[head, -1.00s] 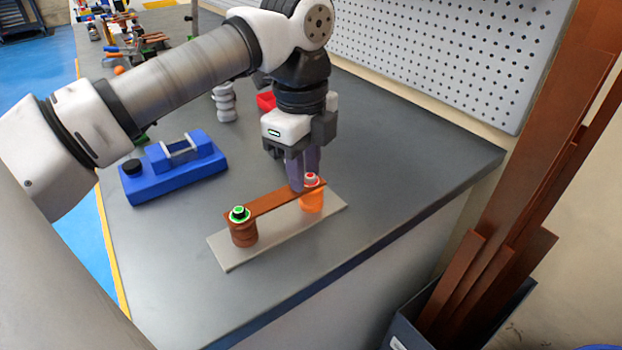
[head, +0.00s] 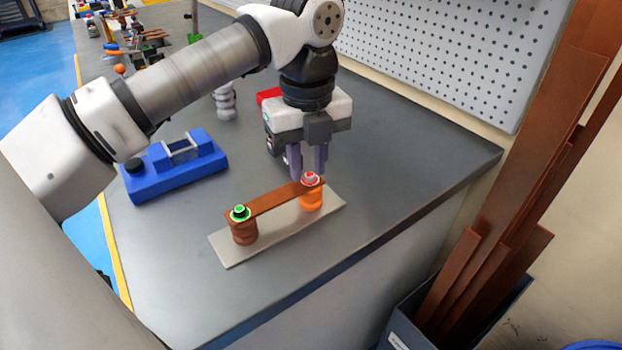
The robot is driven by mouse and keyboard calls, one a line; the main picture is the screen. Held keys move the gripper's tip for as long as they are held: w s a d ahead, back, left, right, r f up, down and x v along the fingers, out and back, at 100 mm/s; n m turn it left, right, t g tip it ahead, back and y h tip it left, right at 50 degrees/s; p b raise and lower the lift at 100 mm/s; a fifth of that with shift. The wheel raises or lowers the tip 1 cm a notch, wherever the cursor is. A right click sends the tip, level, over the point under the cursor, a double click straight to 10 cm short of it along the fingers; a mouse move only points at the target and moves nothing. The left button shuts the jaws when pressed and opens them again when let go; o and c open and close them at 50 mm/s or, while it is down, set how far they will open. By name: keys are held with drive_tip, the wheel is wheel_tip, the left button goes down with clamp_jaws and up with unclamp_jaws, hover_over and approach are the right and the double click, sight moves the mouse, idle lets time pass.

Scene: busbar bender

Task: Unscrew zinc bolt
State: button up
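A copper bar (head: 275,200) bridges two stand-offs on a pale grey plate (head: 285,236). At its right end, over an orange stand-off (head: 311,201), sits a light grey bolt head with a red ring (head: 310,179), which looks like the zinc bolt. My gripper (head: 308,172) points down just above the red-ringed bolt. Its two purple-grey fingers are apart with a visible gap and nothing between them. Whether the fingertips touch the bolt I cannot tell.
A blue device with a black knob (head: 175,170) stands left of the plate. A grey ribbed post (head: 225,103) and a red bin (head: 268,96) are behind. Long copper bars (head: 540,170) stand in a bin off the bench's right side. The bench front is clear.

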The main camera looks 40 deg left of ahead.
drive_tip(key=m, duration=0.5)
drive_tip(key=shift+w+m, duration=0.1)
drive_tip(key=shift+m, duration=0.2)
drive_tip(key=shift+p, duration=0.3)
drive_tip(key=shift+m, duration=0.5)
drive_tip(key=shift+s+d, duration=0.2)
drive_tip(key=shift+d, duration=0.05)
clamp_jaws()
